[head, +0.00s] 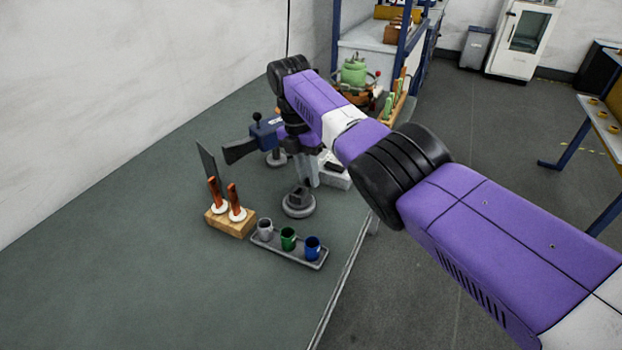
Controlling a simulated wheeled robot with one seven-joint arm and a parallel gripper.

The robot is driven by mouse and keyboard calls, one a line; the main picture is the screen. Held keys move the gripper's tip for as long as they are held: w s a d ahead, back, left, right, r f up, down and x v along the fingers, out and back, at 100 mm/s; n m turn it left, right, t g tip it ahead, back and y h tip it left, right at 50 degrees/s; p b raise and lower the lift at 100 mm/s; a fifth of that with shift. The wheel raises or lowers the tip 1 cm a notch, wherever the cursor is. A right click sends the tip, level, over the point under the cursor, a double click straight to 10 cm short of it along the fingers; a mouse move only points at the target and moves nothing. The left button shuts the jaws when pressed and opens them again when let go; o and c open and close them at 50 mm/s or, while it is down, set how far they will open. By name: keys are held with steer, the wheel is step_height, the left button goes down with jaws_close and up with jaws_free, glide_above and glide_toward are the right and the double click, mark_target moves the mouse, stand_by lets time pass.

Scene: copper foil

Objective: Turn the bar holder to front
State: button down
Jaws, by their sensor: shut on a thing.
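My gripper (302,176) points down over the green table and is shut on the upper part of a small dark grey stand with a round base (298,208). This stand appears to be the bar holder. It stands upright, and my gripper and wrist hide its upper part, so I cannot tell which way it faces. To its left, a wooden block (232,226) carries two upright copper-coloured bars (234,197) with white discs at their feet.
A grey tray (291,251) with grey, green and blue cups lies just in front, near the table's right edge. A blue device (266,133) with a black lever stands close behind at left. A dark upright plate (206,160) is beyond the block. The near left tabletop is clear.

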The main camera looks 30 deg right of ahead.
steer(key=shift+w+a+r, duration=0.1)
stand_by(0.4)
steer(key=c, duration=1.3)
jaws_free()
steer(key=shift+w+a+r+b, duration=0.1)
steer(key=shift+w+r+b, duration=0.1)
steer(key=shift+r, duration=1.05)
steer(key=shift+w+a+r+b, duration=0.1)
steer(key=shift+w+r+b, duration=0.1)
steer(key=shift+r, duration=1.05)
steer(key=shift+w+a+r+b, duration=0.1)
steer(key=shift+w+r, duration=0.1)
steer(key=shift+r, duration=1.05)
